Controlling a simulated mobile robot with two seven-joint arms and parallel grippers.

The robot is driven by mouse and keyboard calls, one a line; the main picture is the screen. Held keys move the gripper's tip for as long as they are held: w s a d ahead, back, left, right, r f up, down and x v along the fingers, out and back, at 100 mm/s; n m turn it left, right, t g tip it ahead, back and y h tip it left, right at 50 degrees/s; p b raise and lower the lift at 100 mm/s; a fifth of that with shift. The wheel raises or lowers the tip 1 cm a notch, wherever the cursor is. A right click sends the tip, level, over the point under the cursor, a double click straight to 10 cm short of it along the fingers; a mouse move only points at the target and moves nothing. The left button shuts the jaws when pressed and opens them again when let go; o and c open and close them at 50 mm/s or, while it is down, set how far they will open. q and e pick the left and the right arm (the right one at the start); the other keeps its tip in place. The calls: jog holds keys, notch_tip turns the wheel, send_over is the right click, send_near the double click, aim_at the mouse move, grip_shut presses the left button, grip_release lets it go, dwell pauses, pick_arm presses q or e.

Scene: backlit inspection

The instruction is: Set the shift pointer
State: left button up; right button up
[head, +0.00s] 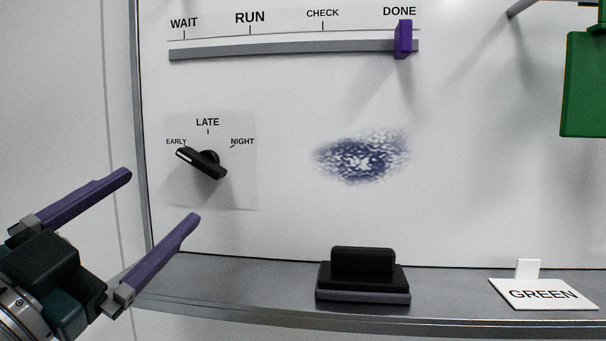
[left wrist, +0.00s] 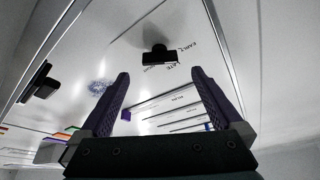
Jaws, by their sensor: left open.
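The shift pointer (head: 202,162) is a black knob on a white panel on the whiteboard, with labels EARLY, LATE and NIGHT around it. Its white-marked end points up-left toward EARLY. In the left wrist view the pointer (left wrist: 158,55) shows ahead, beyond and between the fingertips. My left gripper (head: 163,197) is open and empty, with purple fingers, at the lower left of the head view. It is apart from the pointer, below and left of it. My right gripper is not seen.
A slider rail has a purple slider (head: 403,39) at DONE. A black eraser (head: 362,274) and a white GREEN card (head: 543,294) are on the grey ledge (head: 250,285). A blue smudge (head: 362,158) marks the board. A green object (head: 585,85) hangs at right.

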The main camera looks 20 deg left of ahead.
aim_at(195, 166)
pick_arm(q)
jog(key=p+x, duration=0.2)
jog(key=x, duration=0.5)
jog(key=shift+d+r, duration=0.1)
jog(key=shift+r, duration=0.1)
jog(key=shift+w+p, duration=0.3)
jog(key=shift+w, duration=0.3)
jog(key=c, duration=1.2)
